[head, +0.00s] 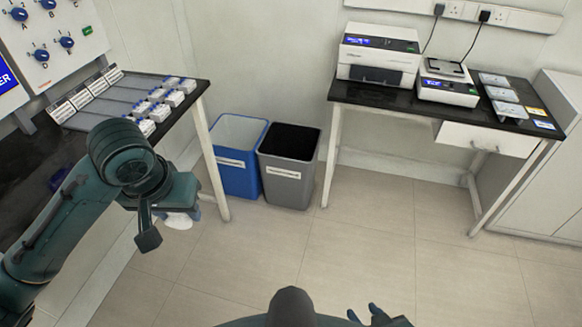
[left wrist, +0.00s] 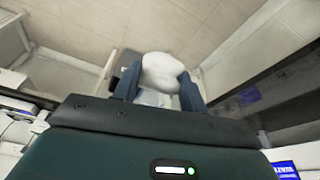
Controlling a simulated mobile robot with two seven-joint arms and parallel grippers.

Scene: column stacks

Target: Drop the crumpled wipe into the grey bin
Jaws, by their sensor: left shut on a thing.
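The crumpled wipe (head: 180,220) is a white lump at my left gripper (head: 172,222), left of the bins and above the floor. In the left wrist view the wipe (left wrist: 162,72) sits between the two fingers of the left gripper (left wrist: 160,88), which is shut on it. The grey bin (head: 286,186) stands on the floor, open at the top with a dark inside and a white label on its front. My right gripper (head: 378,316) shows only in part at the bottom edge; its jaws cannot be made out.
A blue bin (head: 236,178) with a pale inside stands directly left of the grey one. A black-topped bench (head: 195,95) with its white leg is left of the bins. Another black-topped table (head: 400,98) with devices stands to the right. Floor (head: 350,250) in front is clear.

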